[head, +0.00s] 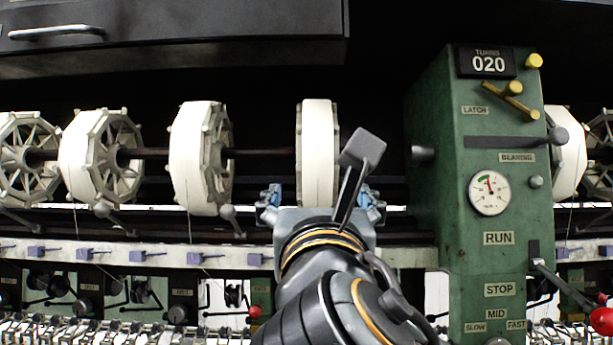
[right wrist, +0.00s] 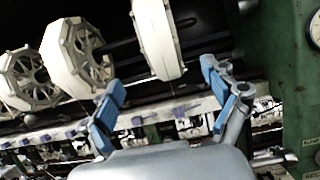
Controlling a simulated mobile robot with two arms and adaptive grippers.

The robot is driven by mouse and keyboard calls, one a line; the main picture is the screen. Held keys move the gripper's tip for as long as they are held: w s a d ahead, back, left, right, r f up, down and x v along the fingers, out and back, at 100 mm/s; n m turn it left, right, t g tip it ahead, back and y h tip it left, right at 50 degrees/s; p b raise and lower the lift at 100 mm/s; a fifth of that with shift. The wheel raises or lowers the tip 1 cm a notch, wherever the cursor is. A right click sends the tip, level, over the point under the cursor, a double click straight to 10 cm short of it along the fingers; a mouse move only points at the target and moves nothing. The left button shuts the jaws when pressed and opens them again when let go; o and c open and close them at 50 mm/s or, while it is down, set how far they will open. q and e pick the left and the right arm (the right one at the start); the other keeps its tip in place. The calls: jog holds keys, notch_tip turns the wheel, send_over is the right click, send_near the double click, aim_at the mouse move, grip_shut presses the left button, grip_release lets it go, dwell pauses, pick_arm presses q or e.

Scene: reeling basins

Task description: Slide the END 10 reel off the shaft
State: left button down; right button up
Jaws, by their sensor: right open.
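A white reel (head: 316,150) hangs on the dark horizontal shaft (head: 262,153), nearest the green post; no end number is readable on it. My right gripper (head: 320,202) is open, its blue fingers spread to either side of the reel's lower part in the head view. My wrist and arm hide the reel's bottom. In the right wrist view the reel (right wrist: 157,38) shows above and between the open fingers (right wrist: 162,76), with gaps on both sides and no contact visible. My left gripper is not in view.
More reels (head: 200,155) sit along the shaft to the left. The green post (head: 495,215) with gauge, levers and bearing label stands close on the right. A dark cabinet (head: 180,35) overhangs the upper left. A pale rail (head: 130,253) runs below the reels.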

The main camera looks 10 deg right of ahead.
aim_at(318, 173)
jog(key=p+x, duration=0.4)
jog(key=x, duration=0.5)
jog(key=shift+w+d+r, duration=0.1)
jog(key=shift+p+x, duration=0.6)
jog(key=shift+x, duration=0.45)
jog(key=shift+c, duration=0.4)
jog(key=c, duration=1.3)
jog(key=shift+o, duration=0.2)
